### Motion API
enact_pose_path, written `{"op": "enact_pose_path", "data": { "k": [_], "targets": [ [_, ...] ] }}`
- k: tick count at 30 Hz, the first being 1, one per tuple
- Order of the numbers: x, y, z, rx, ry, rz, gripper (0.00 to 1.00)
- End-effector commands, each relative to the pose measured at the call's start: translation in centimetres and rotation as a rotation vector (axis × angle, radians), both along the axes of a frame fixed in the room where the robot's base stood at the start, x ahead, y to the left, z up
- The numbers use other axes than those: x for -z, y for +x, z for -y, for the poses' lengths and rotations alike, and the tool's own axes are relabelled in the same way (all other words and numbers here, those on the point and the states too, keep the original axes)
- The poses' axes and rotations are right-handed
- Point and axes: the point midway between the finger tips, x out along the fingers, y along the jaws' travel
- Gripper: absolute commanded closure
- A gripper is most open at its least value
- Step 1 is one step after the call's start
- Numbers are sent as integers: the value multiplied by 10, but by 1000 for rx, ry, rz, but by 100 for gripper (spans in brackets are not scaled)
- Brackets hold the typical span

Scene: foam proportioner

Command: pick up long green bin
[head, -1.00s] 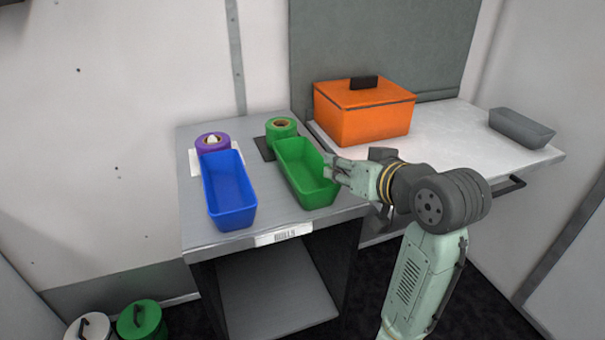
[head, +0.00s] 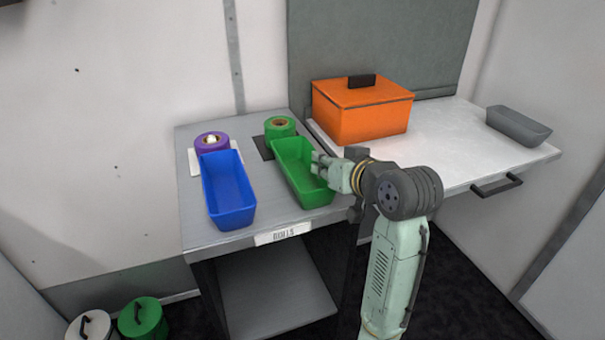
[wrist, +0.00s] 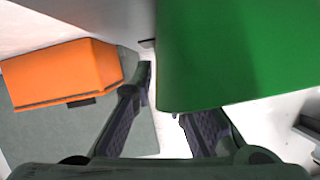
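The long green bin (head: 317,197) stands upright on the grey table, to the right of the blue bin. My gripper (head: 318,164) is at the bin's right long side, its fingers overlapping the right rim in the head view. In the wrist view the two fingers of my gripper (wrist: 165,95) are spread apart, and the green bin (wrist: 235,55) fills the upper right. The bin covers the tip of one finger there. I cannot tell whether a finger touches the wall.
A blue bin (head: 228,190), a purple roll (head: 211,143) and a green roll (head: 280,127) share the table (head: 188,215). An orange box (head: 362,115) and a grey bin (head: 518,127) stand on the white counter (head: 450,140) to the right. Green and white canisters stand on the floor at lower left.

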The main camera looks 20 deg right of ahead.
Motion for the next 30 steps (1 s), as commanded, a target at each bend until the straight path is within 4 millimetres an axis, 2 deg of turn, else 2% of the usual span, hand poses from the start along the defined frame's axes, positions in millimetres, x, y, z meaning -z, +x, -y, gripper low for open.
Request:
{"op": "enact_pose_path", "data": {
  "k": [5, 25, 30],
  "targets": [
    [0, 0, 0, 0, 0, 0, 100],
    [-1, 0, 0, 0, -1, 1, 100],
    [-9, 0, 0, -1, -4, 3, 100]
  ]
}}
